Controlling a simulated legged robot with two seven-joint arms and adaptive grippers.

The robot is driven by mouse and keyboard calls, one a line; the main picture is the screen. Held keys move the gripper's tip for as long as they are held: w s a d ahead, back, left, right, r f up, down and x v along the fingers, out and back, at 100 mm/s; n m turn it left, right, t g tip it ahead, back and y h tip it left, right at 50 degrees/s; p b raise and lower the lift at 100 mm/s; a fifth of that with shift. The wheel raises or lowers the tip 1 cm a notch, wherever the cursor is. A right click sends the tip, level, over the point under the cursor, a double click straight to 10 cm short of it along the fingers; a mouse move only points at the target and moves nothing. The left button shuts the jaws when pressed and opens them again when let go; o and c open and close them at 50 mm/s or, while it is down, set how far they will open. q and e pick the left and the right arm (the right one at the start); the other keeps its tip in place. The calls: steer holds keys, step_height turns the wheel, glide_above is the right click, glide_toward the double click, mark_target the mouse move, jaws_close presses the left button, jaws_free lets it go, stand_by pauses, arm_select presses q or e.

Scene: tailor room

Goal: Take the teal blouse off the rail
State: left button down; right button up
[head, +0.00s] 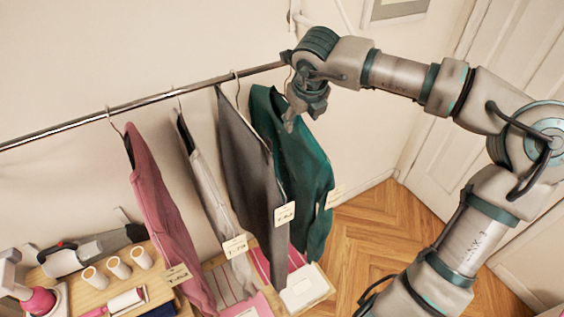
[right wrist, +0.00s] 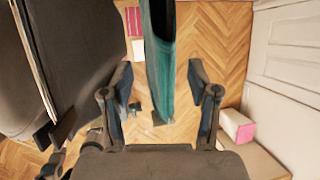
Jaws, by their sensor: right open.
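The teal blouse (head: 302,165) hangs at the right end of the metal rail (head: 150,99), the last garment in the row. My right gripper (head: 301,108) is at its top, near the shoulder and the rail's end, and partly hides the hanger. In the right wrist view, the open fingers of my right gripper (right wrist: 160,80) stand on either side of the teal blouse (right wrist: 157,50), with gaps visible to both sides. My left gripper is not in view.
A dark grey garment (head: 248,160) hangs close to the left of the blouse. A pale garment (head: 212,180) and a pink one (head: 160,205) hang further left. A wooden table (head: 85,290) with spools stands below. Open parquet floor (head: 375,235) lies to the right.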

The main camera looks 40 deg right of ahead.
mark_target(296, 133)
steer(key=shift+d+f, duration=0.95)
steer(key=shift+f, duration=0.1)
steer(key=f, duration=0.1)
steer(key=w+a+f, duration=0.1)
steer(key=f, duration=0.1)
steer(key=shift+w+a, duration=0.2)
steer(key=shift+w, duration=0.05)
steer(key=shift+w+a, duration=0.2)
steer(key=shift+a, duration=0.15)
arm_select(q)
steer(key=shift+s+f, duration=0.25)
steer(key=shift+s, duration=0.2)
arm_select(e)
steer(key=shift+s+d, duration=0.1)
